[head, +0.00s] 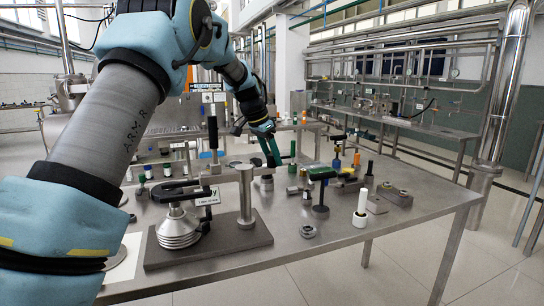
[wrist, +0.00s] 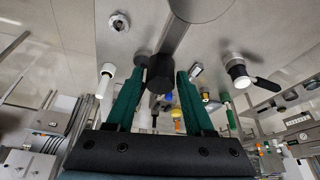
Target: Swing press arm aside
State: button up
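The press stands on a dark base plate (head: 208,247) at the table's front left. A stack of metal discs (head: 178,232) sits under the black clamp end on the left. The press arm (head: 222,178), a grey bar, runs across the top of the upright post (head: 245,198) toward the right. In the wrist view the arm (wrist: 176,38) ends in a black knob (wrist: 160,73). My gripper (head: 271,152) is open at the arm's right end.
A tall black handle (head: 212,135) rises beside the arm.

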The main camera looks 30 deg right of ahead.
grip_shut()
dwell(1.1)
